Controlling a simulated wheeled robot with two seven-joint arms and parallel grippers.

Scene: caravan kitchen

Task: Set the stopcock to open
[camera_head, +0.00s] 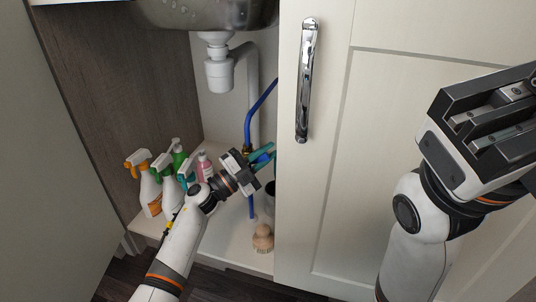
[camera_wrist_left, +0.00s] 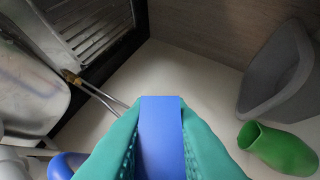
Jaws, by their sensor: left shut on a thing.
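The stopcock's blue lever (camera_head: 261,155) is by the upright blue pipe (camera_head: 261,101) inside the open sink cupboard. My left gripper (camera_head: 264,156) reaches in from the lower left and is shut on it. In the left wrist view the flat blue lever (camera_wrist_left: 161,135) is between the teal fingers, which touch both its sides. The valve body is mostly hidden behind the gripper, so the lever's angle to the pipe is hard to tell. My right gripper (camera_head: 500,118) is raised in front of the closed door on the right, away from the stopcock; its fingertips are not clear.
Spray bottles (camera_head: 150,187) and a pink bottle (camera_head: 204,167) stand left of my left forearm. A white drain trap (camera_head: 219,75) hangs under the sink (camera_head: 205,12). A brush (camera_head: 263,238) lies on the cupboard floor. The closed door (camera_head: 330,180) bounds the opening on the right.

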